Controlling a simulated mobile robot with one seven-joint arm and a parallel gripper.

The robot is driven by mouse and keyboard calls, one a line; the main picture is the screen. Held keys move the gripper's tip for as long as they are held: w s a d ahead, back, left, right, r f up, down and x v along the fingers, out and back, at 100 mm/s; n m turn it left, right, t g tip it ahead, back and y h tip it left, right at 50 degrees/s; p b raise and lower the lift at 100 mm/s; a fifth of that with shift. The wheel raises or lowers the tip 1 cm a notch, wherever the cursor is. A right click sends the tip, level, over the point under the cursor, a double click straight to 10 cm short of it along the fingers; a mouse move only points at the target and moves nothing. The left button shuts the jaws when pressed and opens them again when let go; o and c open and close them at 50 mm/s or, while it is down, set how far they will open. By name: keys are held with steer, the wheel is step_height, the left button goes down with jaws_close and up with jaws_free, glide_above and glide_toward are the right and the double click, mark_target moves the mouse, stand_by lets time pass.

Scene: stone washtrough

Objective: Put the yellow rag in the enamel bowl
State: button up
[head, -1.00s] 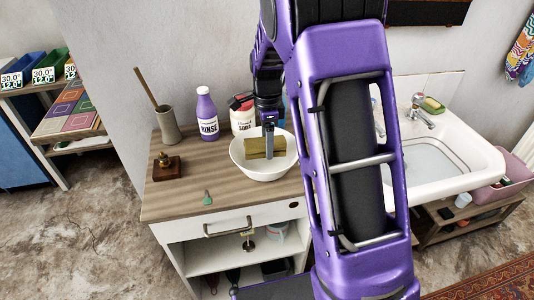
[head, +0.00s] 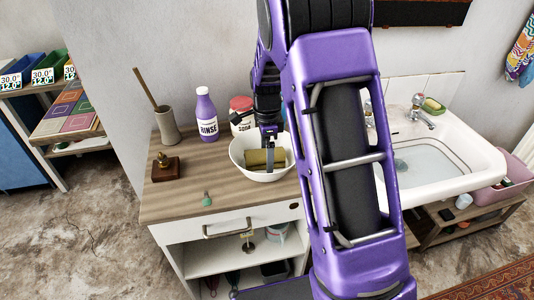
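The white enamel bowl (head: 243,164) stands on the wooden top of the cabinet. The yellow rag (head: 256,159), olive-yellow and folded, is within the bowl's rim. My gripper (head: 269,154) points down into the bowl, with one finger in front of the rag and the other hidden behind it. It appears shut on the rag. Whether the rag touches the bowl's bottom cannot be told.
A purple rinse bottle (head: 207,116) and a soda tub (head: 241,113) stand behind the bowl. A brush holder (head: 167,126), a small brown block (head: 167,167) and a green-ended item (head: 206,198) are to the left. The sink (head: 436,160) is right of my arm.

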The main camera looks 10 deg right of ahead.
step_height(320, 180, up, 12)
steer(key=p, duration=0.2)
steer(key=shift+r, duration=0.15)
